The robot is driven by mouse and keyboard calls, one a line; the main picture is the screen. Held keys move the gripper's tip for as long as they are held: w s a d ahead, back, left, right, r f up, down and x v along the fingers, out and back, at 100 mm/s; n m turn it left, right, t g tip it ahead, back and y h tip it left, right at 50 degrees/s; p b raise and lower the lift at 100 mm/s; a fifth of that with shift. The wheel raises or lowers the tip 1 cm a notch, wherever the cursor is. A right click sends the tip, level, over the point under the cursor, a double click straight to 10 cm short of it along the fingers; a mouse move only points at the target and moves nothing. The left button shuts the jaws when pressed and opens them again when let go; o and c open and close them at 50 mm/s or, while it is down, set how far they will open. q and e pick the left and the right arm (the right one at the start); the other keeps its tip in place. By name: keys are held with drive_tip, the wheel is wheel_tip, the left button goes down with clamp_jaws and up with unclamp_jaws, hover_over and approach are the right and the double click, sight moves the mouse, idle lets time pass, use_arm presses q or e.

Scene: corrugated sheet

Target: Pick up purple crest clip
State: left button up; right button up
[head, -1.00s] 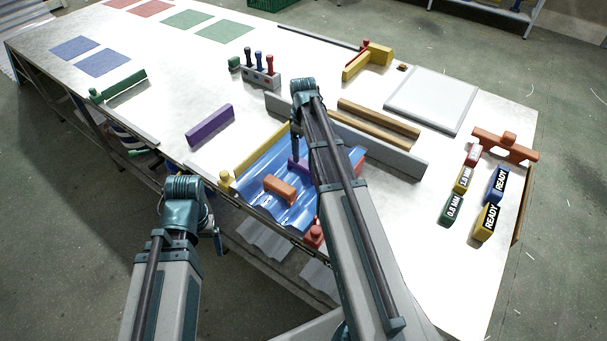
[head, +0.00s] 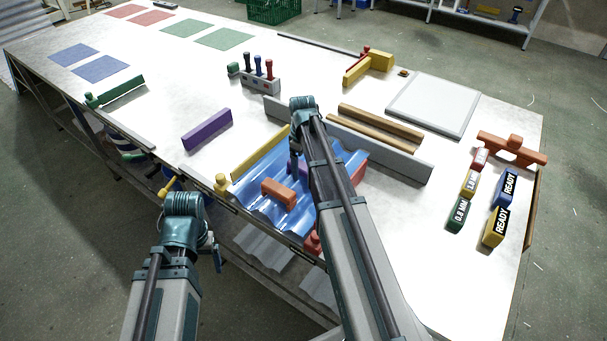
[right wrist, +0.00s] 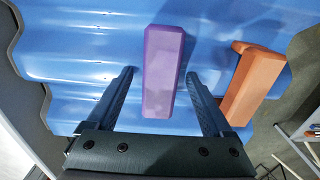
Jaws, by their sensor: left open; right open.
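The purple crest clip (right wrist: 163,70) lies on the blue corrugated sheet (right wrist: 80,60) in the right wrist view. In the head view only a sliver of it (head: 293,166) shows beside my right arm. My right gripper (right wrist: 160,84) is open, with one finger on each side of the clip's lower part in the picture; I cannot tell whether they touch it.
An orange clip (right wrist: 254,85) lies on the sheet to the right of the right fingers, and also shows in the head view (head: 279,193). A yellow bar (head: 258,153) and a long grey rail (head: 395,160) flank the sheet. A separate purple bar (head: 206,130) lies further left.

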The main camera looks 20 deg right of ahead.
clamp_jaws()
idle(0.3)
use_arm(q)
drive_tip(key=shift+r, duration=0.15)
use_arm(e)
drive_tip(key=shift+r, duration=0.1)
